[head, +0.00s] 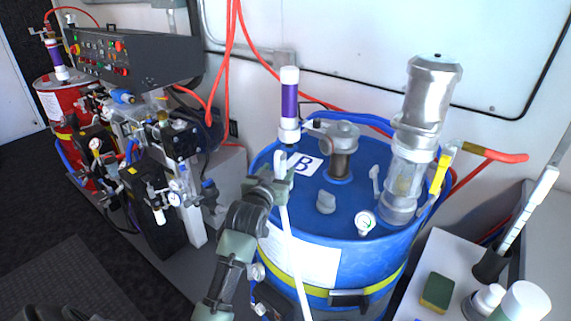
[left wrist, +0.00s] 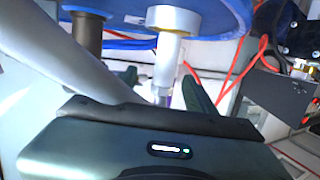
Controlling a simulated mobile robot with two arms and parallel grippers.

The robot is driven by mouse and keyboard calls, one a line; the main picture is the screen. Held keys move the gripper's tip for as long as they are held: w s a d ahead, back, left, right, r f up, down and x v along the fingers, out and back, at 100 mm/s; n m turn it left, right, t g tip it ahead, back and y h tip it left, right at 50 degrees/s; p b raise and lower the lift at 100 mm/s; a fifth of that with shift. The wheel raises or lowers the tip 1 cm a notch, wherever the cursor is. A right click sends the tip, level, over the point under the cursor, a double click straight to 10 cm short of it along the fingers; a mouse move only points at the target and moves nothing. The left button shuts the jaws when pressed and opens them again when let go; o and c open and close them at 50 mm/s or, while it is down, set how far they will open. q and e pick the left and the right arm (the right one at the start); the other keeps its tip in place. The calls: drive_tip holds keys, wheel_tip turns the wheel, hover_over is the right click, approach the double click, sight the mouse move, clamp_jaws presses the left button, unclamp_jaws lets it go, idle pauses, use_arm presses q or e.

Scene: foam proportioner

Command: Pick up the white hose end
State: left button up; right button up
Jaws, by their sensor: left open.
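A thin white hose (head: 293,255) runs down the front of the blue drum (head: 262,170). Its upper part reaches my left gripper (head: 285,165), and the arm hides exactly where it ends. In the left wrist view a wide pale tube (left wrist: 62,48), seemingly this hose, passes close on the left and goes behind the gripper body. My left gripper is open, with its dark green fingertips (left wrist: 160,88) apart. A white-and-purple cylinder (head: 289,98) stands upright on the drum just beyond the fingers. It also shows between them in the left wrist view (left wrist: 174,50). My right gripper is not in view.
A clear-and-metal pump (head: 426,95) and a gauge (head: 365,223) stand on the drum lid. Red hoses (head: 229,50) hang behind it. A white table (head: 423,262) with a sponge (head: 437,292) and bottles is at right. Dense machinery (head: 150,150) fills the left.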

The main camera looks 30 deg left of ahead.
sight(280, 162)
use_arm(q)
drive_tip(key=x, duration=0.3)
drive_tip(key=shift+a+r, duration=0.15)
drive_tip(key=shift+r, duration=0.2)
drive_tip(key=shift+w+a, duration=0.1)
drive_tip(key=shift+w, duration=0.15)
drive_tip(key=shift+w+a+r+p, duration=0.2)
drive_tip(key=shift+w+a+p, duration=0.1)
drive_tip(key=shift+w+p, duration=0.3)
drive_tip(key=x, duration=0.3)
drive_tip(key=shift+w+a+f+p, duration=0.1)
drive_tip(key=shift+a+f+p, duration=0.1)
drive_tip(key=shift+f+p, duration=0.15)
drive_tip(key=shift+w, duration=0.2)
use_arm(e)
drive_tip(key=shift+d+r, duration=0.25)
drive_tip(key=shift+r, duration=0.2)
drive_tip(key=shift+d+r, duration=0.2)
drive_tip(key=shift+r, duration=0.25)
